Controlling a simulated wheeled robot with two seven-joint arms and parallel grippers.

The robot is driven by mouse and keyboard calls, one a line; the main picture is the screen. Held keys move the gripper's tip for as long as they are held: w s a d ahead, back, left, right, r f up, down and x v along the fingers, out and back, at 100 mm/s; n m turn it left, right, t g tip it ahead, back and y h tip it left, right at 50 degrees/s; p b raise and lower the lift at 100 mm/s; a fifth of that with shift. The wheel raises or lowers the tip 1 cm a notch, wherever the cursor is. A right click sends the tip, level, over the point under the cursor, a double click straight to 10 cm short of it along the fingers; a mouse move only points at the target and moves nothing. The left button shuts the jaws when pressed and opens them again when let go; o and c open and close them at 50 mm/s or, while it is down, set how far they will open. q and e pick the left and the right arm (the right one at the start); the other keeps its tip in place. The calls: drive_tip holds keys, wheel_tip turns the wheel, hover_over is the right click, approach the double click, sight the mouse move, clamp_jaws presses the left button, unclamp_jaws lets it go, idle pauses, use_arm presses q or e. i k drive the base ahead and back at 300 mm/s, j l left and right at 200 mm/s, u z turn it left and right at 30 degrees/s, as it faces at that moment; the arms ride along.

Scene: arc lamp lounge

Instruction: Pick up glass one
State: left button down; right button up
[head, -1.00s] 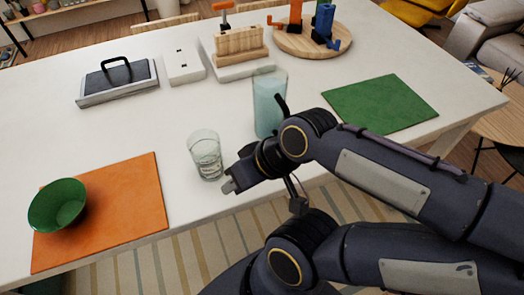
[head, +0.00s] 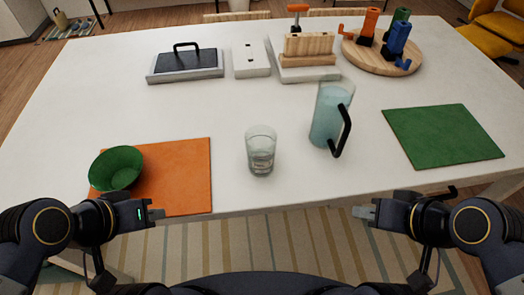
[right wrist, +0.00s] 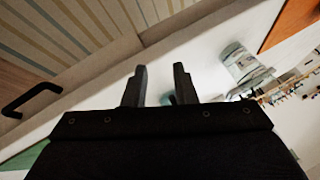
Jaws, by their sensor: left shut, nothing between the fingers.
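One clear drinking glass (head: 261,150) stands upright on the white table near its front edge, between the orange mat and the blue pitcher. It also shows right of the fingers in the right wrist view (right wrist: 240,66). Whether it holds liquid is hard to tell. My right gripper (head: 364,212) is at the table's front edge, right of the glass and apart from it. In the right wrist view its two fingers (right wrist: 160,85) are spread with nothing held between them. My left gripper (head: 156,212) is shut and empty, by the orange mat's front edge.
A blue pitcher (head: 327,115) with a black handle stands right of the glass. A green bowl (head: 117,167) sits on the orange mat (head: 185,178). A green mat (head: 443,135) lies at right. A griddle-like tray (head: 186,63), wooden block (head: 309,47) and round board (head: 372,55) stand behind.

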sight(260, 140)
drive_tip(key=k+j, duration=0.1)
drive_tip(key=j, duration=0.55)
drive_tip(key=k+j+u, duration=0.1)
drive_tip(key=j, duration=0.5)
